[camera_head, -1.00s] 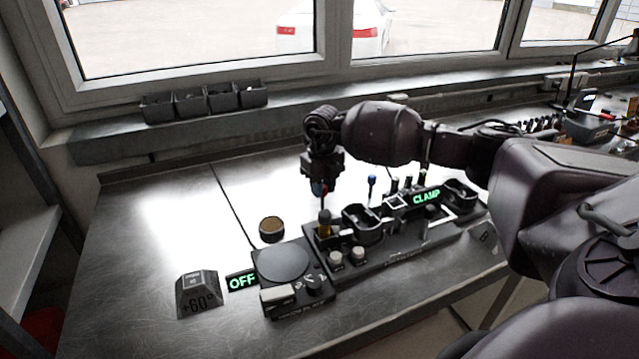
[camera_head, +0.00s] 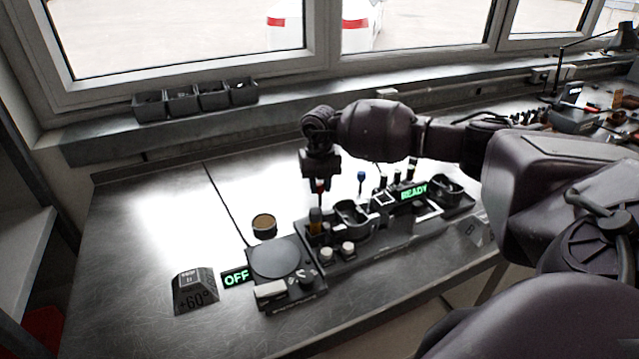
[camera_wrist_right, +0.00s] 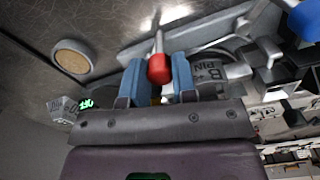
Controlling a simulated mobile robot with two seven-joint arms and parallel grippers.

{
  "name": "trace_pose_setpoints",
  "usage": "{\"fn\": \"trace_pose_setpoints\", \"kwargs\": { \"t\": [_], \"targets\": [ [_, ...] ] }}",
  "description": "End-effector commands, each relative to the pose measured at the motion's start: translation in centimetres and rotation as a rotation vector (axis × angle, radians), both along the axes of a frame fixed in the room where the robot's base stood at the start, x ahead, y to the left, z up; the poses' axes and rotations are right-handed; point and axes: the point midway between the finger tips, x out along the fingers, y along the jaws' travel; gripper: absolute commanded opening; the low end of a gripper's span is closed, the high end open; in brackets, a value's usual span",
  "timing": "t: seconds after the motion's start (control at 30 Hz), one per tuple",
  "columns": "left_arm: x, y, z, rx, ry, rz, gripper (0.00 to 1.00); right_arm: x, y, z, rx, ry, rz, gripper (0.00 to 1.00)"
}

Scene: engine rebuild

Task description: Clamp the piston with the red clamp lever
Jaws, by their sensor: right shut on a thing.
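The green display (camera_head: 413,192) reads READY. My left gripper is not in view.
A blue-knobbed lever (camera_head: 361,178) stands behind the holder. A dark round plate unit (camera_head: 280,262), an OFF display (camera_head: 236,277), a +60° block (camera_head: 195,291) and a brown-topped disc (camera_head: 264,224) are to the left. The left part of the table is clear.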

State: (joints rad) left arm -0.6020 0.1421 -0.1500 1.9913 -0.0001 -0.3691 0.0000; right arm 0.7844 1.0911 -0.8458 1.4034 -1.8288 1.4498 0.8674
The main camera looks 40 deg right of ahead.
Motion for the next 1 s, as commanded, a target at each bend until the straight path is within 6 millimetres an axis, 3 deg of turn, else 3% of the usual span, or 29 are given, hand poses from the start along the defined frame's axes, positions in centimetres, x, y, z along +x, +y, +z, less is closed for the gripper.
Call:
{"fn": "trace_pose_setpoints", "kwargs": {
  "t": [0.2, 0.23, 0.4, 0.77, 1.0],
  "targets": [
    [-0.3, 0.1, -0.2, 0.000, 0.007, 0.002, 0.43, 0.1, -0.1, 0.2, -0.002, -0.004, -0.002, 0.02],
    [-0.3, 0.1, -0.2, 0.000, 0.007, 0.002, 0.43, 0.1, -0.1, 0.2, -0.002, -0.004, -0.002, 0.29],
    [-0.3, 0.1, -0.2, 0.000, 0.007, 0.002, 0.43, 0.1, -0.1, 0.1, -0.001, -0.003, -0.001, 0.52],
    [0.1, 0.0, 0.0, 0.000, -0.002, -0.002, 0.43, 0.1, -0.1, 0.6, -0.001, -0.002, 0.000, 0.52],
    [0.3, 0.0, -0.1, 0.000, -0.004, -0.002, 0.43, 0.1, -0.1, 4.2, -0.002, -0.006, -0.001, 0.52]
  ]
}}
